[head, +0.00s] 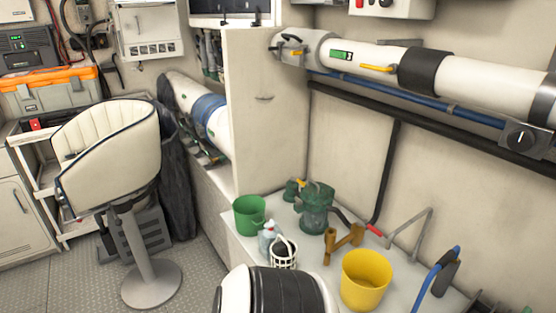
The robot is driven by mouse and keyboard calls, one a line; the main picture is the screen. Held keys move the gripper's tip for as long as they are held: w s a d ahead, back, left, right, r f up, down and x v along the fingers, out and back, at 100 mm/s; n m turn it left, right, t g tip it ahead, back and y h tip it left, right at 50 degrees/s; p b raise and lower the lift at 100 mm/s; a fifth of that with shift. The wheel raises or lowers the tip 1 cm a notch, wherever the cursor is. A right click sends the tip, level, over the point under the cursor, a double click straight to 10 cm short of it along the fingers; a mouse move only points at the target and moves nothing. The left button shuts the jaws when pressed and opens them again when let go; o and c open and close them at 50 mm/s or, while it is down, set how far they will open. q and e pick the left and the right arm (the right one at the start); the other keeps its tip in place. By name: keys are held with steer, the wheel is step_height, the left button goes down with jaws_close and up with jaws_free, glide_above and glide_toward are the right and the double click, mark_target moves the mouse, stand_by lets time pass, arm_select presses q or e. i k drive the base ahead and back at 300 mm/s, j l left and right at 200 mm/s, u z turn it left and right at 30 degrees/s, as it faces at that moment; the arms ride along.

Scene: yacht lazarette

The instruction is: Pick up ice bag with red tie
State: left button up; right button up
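I cannot make out an ice bag with a red tie anywhere in the head view. Neither of my grippers shows in this view. Small red spots show on the white cart's top and on a tool on the counter, but neither can be told as a bag tie.
A white counter (318,262) holds a green bucket (249,216), a yellow bucket (366,281), a green pump-like unit (315,208) and a white basket (284,254). A cream pedestal chair (112,150) stands left, before a white cart (44,172). Metal floor (205,270) between is clear.

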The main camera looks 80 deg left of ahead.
mark_target(266, 236)
steer(key=u, duration=2.75)
steer(key=i+j+z, duration=0.25)
steer(key=z, duration=0.2)
steer(key=j, duration=0.1)
